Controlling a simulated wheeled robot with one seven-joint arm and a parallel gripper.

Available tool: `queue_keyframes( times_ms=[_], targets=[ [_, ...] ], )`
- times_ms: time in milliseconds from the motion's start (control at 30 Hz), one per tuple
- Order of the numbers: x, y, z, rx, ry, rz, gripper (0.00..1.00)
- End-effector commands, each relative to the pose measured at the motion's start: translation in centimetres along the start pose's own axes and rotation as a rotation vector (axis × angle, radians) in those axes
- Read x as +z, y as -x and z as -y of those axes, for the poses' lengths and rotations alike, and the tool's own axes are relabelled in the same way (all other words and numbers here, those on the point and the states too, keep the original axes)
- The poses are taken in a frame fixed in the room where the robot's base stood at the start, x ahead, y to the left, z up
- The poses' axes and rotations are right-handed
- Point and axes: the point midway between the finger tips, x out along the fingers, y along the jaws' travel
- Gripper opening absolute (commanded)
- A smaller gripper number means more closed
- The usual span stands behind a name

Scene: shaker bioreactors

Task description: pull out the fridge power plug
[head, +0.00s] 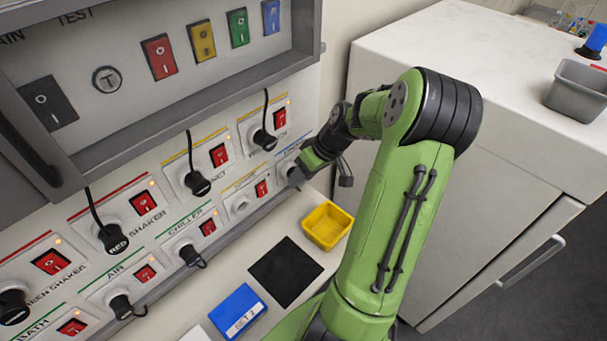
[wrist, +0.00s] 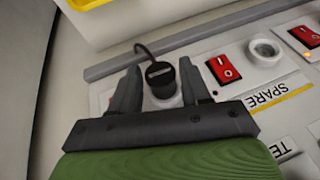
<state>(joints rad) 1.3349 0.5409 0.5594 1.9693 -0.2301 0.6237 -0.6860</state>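The black plug (wrist: 160,76) stands in a socket at the end of the lower panel row, next to the SPARE socket. Its cord loops off to the upper left in the wrist view. My gripper (wrist: 160,88) points at the panel with one finger on each side of the plug. The fingers are apart, with a small gap to the plug on each side. In the head view my gripper (head: 298,174) covers this socket and plug. The label there has a blue line and is mostly hidden, so I cannot read the name.
The empty SPARE socket (head: 240,205) has a red switch (head: 262,188) beside it. Other black plugs (head: 265,139) sit in nearby sockets. A yellow tray (head: 327,226), a dark mat (head: 286,271) and a blue card (head: 238,311) lie below the panel. A white cabinet (head: 450,60) stands right.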

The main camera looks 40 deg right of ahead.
Motion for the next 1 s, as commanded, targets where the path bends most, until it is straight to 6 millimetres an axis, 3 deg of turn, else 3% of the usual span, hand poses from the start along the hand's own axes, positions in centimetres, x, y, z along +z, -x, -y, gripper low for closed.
queue_keyframes(
  times_ms=[33,267,1000],
  targets=[
    [0.0,0.0,0.0,0.0,0.0,0.0,0.38],
    [0.0,0.0,0.0,0.0,0.0,0.0,0.04],
    [1.6,0.7,-0.1,0.001,-0.001,0.0,0.03]
  ],
)
